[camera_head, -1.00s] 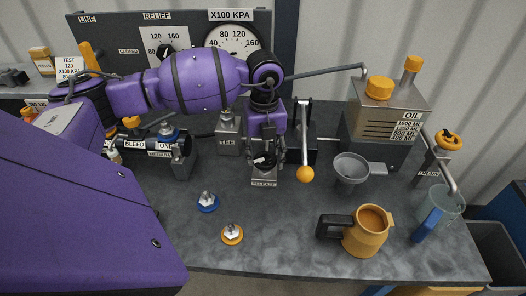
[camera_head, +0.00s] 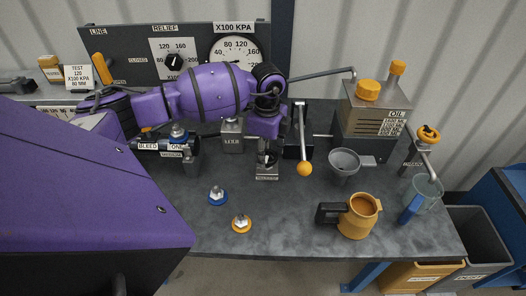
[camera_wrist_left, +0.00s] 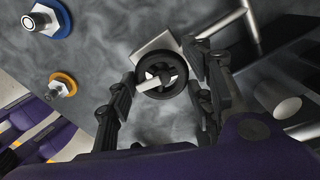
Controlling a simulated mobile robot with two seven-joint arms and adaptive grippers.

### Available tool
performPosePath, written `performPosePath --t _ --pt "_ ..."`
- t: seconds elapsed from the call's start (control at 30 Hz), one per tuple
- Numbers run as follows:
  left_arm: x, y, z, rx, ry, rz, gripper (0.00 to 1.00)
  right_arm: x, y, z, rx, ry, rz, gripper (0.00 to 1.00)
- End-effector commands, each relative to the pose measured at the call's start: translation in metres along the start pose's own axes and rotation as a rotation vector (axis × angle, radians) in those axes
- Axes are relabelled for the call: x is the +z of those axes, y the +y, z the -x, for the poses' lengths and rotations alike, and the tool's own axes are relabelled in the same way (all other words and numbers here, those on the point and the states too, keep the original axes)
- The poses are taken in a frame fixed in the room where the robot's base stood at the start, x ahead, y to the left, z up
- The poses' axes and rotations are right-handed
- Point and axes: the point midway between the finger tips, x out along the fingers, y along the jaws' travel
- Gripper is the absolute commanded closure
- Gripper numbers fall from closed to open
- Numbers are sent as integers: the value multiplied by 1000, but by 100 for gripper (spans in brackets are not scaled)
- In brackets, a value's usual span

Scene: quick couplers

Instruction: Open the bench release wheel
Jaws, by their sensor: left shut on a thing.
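The bench release wheel (camera_wrist_left: 160,76) is a small black handwheel with spokes and a pale piece across its middle. It sits on a metal block labelled RELEASE (camera_head: 267,172) on the dark bench. My left gripper (camera_wrist_left: 162,78) reaches down over it, with one black finger on each side of the rim. It is shut on the wheel. In the head view my left gripper (camera_head: 267,150) covers much of the wheel. My right gripper is not in view.
A lever with an orange knob (camera_head: 305,169) stands just right of my left gripper. A grey funnel (camera_head: 344,161), an orange jug (camera_head: 361,217) and an oil tank (camera_head: 372,120) are further right. Blue (camera_head: 217,196) and orange (camera_head: 241,223) couplers lie in front on open bench.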

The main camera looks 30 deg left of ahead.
Motion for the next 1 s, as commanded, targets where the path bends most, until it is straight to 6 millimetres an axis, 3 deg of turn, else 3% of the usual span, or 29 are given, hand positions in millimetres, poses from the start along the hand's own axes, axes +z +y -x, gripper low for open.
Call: performPosePath --t 0.4,0.97,1.0 --pt "0 1 1 2 -2 189 79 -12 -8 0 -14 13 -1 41" --pt "0 2 -1 5 -2 214 79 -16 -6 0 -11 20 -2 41" --pt "0 2 -1 5 -2 214 47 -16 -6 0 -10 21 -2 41"
